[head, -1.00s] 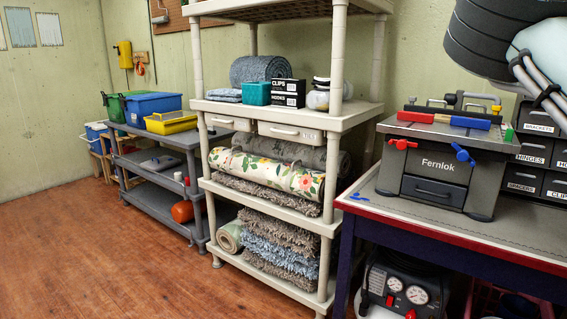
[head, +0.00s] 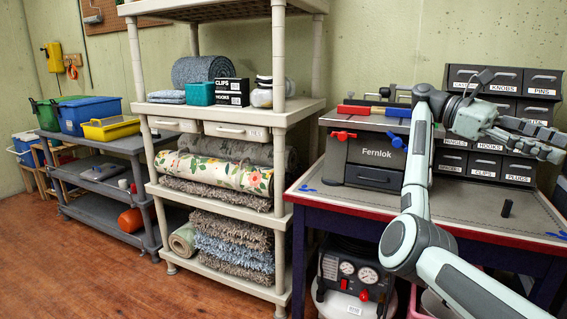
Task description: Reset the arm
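My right arm rises from the bottom right and bends at an elbow in front of the workbench. Its gripper (head: 556,144) is at the right side of the head view, above the bench and in front of the labelled drawer cabinet (head: 488,166). Its fingers point to the right and are spread apart, with nothing seen between them. My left arm and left gripper are not in view.
The workbench (head: 345,202) carries a grey Fernlok box (head: 375,178) and a small black block (head: 507,208). A beige shelf unit (head: 290,112) with rugs stands left of it, then a grey shelf (head: 95,180). Wooden floor (head: 90,270) is clear at lower left.

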